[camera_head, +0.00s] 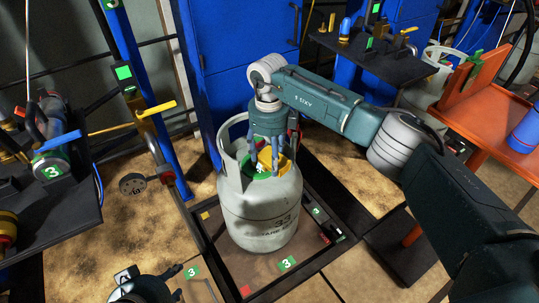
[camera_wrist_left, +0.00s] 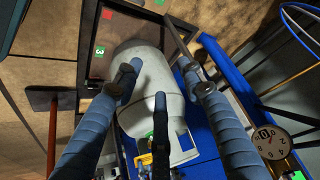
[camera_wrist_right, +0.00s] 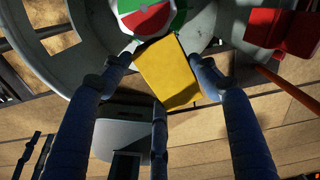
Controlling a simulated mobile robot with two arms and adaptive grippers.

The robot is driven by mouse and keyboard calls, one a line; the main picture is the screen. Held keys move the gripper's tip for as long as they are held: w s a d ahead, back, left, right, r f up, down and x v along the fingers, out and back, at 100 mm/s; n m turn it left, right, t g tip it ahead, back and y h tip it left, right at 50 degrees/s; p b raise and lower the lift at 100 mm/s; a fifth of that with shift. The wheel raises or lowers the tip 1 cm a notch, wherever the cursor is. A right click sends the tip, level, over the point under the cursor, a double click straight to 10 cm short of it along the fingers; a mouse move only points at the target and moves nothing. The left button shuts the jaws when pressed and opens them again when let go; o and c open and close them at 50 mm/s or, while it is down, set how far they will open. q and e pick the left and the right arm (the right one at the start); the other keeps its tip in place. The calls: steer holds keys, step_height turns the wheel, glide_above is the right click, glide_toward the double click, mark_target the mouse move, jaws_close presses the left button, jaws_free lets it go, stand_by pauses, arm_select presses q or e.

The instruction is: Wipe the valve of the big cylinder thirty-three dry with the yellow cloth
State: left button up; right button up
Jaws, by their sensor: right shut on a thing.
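The big grey cylinder (camera_head: 262,215) marked 33 stands upright on a dark framed platform. My right gripper (camera_head: 268,150) points down inside the cylinder's collar. In the right wrist view the yellow cloth (camera_wrist_right: 167,72) lies between its fingertips, and the gripper is shut on it. The cloth touches or overlaps the edge of a green, red and white disc (camera_wrist_right: 148,14) on the cylinder top. The valve itself is not clearly seen behind fingers and cloth. My left gripper (camera_head: 140,288) is low at the left, apart from the cylinder; its fingers are spread and empty in the left wrist view (camera_wrist_left: 165,85).
A blue post with a gauge (camera_head: 132,184) and yellow-handled fittings stands left of the cylinder. A blue cabinet (camera_head: 245,60) is behind it. An orange bench (camera_head: 480,130) is at right. The platform's rim (camera_head: 220,265) surrounds the cylinder; tiled floor is open in front.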

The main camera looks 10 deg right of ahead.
steer(key=shift+w+a+r, duration=0.15)
steer(key=shift+a+r, duration=0.1)
steer(key=shift+r, duration=0.1)
arm_select(q)
steer(key=s+a+f+g+p, duration=0.1)
steer(key=s+a+f+g, duration=0.1)
steer(key=s, duration=0.4)
steer(key=shift+s+g+y, duration=0.25)
steer(key=shift+g+y, duration=0.15)
steer(key=shift+g, duration=0.1)
arm_select(e)
steer(key=shift+s+d+f, duration=0.1)
steer(key=shift+s+d, duration=0.05)
steer(key=shift+s, duration=0.1)
arm_select(q)
steer(key=shift+w, duration=0.1)
